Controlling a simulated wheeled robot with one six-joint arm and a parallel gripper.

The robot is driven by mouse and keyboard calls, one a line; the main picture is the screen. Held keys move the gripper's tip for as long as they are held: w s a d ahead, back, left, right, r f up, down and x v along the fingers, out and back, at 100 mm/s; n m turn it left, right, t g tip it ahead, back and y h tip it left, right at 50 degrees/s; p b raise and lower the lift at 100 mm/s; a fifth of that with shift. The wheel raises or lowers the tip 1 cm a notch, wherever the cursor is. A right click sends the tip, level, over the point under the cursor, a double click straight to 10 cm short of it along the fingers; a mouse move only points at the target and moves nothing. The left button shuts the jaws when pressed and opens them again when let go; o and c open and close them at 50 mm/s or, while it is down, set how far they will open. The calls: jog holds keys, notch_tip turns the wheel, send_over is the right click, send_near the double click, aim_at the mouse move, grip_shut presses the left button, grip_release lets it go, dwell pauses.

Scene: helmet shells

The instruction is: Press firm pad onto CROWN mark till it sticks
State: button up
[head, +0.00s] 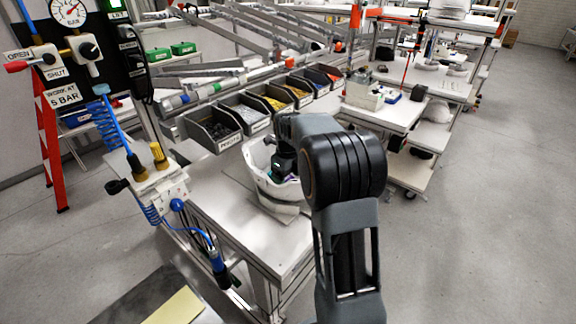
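A white helmet shell (248,172) sits on the workbench (225,208) with its open side up. My arm reaches over the shell from the right, and its end, my gripper (281,168), points down into the shell. The arm and the shell wall hide most of the fingers, so I cannot tell whether they are open or shut. A small teal patch shows beside the gripper inside the shell. I cannot tell whether it is a pad. No CROWN mark can be read from here.
Several grey parts bins (213,128) stand in a row behind the shell. A blue hose and hand tool (218,262) hang at the bench's left edge. A white trolley (385,112) stands behind on the right. The bench's front part is clear.

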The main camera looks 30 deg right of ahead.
notch_tip(320, 180, up, 13)
jog(key=s+a+f+n+t, duration=0.1)
jog(key=s+a+f+n, duration=0.1)
jog(key=s+n, duration=0.5)
jog(key=s+a+f+n+t, duration=0.1)
jog(key=s+a+f+n, duration=0.2)
jog(key=n, duration=1)
jog(key=s+a+f+n+t, duration=0.2)
jog(key=s+a+n, duration=0.4)
jog(key=s+n, duration=0.5)
jog(key=shift+f, duration=0.25)
jog(key=shift+s, duration=0.1)
